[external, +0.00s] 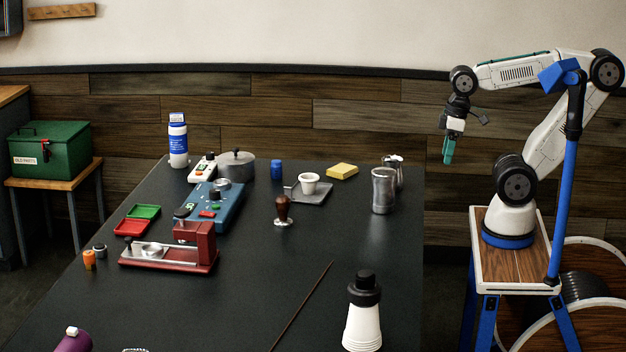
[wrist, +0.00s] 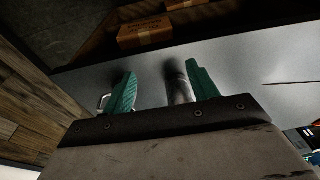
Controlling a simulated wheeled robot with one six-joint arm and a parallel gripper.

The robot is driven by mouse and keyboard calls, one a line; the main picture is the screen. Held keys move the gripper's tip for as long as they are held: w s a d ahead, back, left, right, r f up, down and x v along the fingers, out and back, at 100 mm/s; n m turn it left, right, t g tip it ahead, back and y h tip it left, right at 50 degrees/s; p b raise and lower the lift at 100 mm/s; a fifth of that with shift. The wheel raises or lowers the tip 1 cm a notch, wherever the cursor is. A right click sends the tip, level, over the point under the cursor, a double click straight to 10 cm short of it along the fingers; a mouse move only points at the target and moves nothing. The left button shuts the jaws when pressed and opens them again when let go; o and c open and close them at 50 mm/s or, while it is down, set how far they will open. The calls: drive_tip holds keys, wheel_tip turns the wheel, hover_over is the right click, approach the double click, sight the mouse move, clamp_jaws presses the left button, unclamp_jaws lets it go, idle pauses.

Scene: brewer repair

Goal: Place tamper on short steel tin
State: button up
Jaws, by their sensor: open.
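The tamper (external: 282,211), with a dark wooden handle and a steel base, stands upright on the table's middle. My gripper (external: 448,160) hangs in the air off the table's right edge, far from the tamper. In the wrist view my gripper (wrist: 161,68) is open, with its teal fingers apart and nothing held. A steel canister (external: 383,190) stands near the right edge, with another steel vessel (external: 395,163) behind it. A steel cylinder (wrist: 180,88) shows beyond the fingers in the wrist view. A lidded grey pot (external: 237,166) stands at the back. I cannot tell which is the short steel tin.
A grey tray (external: 316,196) with a white cup lies behind the tamper, near a yellow sponge (external: 342,171). A blue device (external: 215,207) and a red-and-steel machine (external: 190,252) stand left. A thin rod (external: 303,305) and white bottle (external: 362,325) are in front. The centre-right tabletop is clear.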

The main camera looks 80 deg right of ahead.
drive_tip(key=shift+o, duration=0.3)
drive_tip(key=shift+s+d+g, duration=0.2)
drive_tip(key=shift+s+d, duration=0.15)
drive_tip(key=shift+s, duration=0.2)
drive_tip(key=shift+s+d+g, duration=0.2)
drive_tip(key=shift+s+d, duration=0.1)
drive_tip(key=shift+s, duration=0.25)
drive_tip(key=w+d+t+h, duration=0.1)
drive_tip(key=w+t+h, duration=0.15)
drive_tip(key=w, duration=1.25)
drive_tip(key=n+t+y, duration=0.4)
drive_tip(key=t+y, duration=0.2)
approach(285, 202)
wheel_tip(285, 202, down, 3)
drive_tip(key=w+d, duration=0.1)
drive_tip(key=w, duration=0.1)
drive_tip(key=x, duration=0.7)
drive_tip(key=shift+w+r, duration=0.15)
drive_tip(key=shift+w, duration=0.25)
